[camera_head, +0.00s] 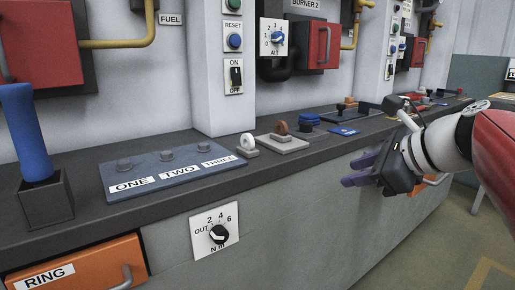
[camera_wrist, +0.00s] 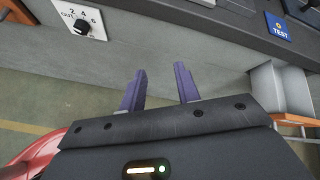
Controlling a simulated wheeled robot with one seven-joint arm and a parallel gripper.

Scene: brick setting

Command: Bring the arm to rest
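My gripper (camera_head: 362,172) is in front of the counter's front edge at the right of the head view, with purple fingers pointing left. In the wrist view the two fingers of my gripper (camera_wrist: 161,84) stand apart with nothing between them. The gripper is open and empty. It touches nothing that I can see. My arm reaches in from the right edge of the head view.
A dark counter (camera_head: 300,165) runs along the wall. On it stand a blue board (camera_head: 170,172) with three knobs, a blue cylinder (camera_head: 25,135) in a dark holder, and several small items. An orange drawer (camera_head: 75,268) and a dial (camera_head: 217,233) are on the front. Open floor (camera_head: 430,240) lies right.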

